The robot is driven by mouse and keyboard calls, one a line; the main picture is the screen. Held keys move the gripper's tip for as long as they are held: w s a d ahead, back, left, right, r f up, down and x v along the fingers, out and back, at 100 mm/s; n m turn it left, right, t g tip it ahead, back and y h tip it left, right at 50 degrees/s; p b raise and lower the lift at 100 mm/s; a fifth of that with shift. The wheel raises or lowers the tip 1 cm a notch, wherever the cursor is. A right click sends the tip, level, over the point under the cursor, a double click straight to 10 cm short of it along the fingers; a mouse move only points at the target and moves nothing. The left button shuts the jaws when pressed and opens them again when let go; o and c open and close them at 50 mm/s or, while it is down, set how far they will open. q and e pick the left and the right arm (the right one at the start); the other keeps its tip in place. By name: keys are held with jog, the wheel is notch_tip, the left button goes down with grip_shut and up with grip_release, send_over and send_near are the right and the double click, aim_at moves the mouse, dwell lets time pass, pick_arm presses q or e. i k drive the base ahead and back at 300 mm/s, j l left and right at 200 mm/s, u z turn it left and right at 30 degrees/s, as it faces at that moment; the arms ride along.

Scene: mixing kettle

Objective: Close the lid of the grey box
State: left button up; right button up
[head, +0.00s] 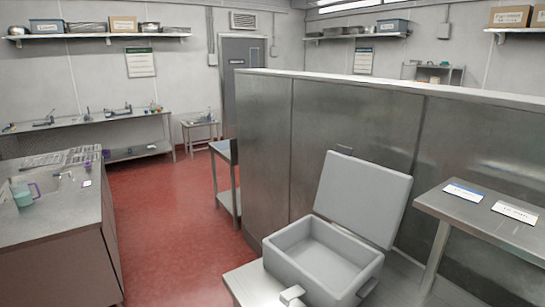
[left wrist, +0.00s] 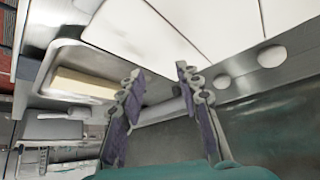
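The grey box (head: 318,264) stands at the lower middle right of the head view, on a light surface. Its lid (head: 362,196) is open, raised and leaning back on the far side. The inside of the box looks empty. A small light-grey block (head: 291,295) shows at the box's front. My left gripper (left wrist: 158,76) shows only in the left wrist view, with its two dark fingers apart and nothing between them. I cannot tell from that view where it is relative to the box. My right gripper is in neither view.
A tall metal partition (head: 330,130) runs behind the box. A steel table (head: 470,222) with two cards stands at the right. A counter (head: 50,215) with a teal mug (head: 22,194) is at the left. Red floor (head: 175,225) lies open between. The left wrist view shows a metal tray (left wrist: 75,68).

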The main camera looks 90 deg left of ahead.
aim_at(369, 200)
jog(key=k+j+u, duration=0.1)
jog(key=j+u, duration=1.45)
jog(key=i+j, duration=0.1)
jog(key=j, duration=0.5)
jog(key=i, duration=0.05)
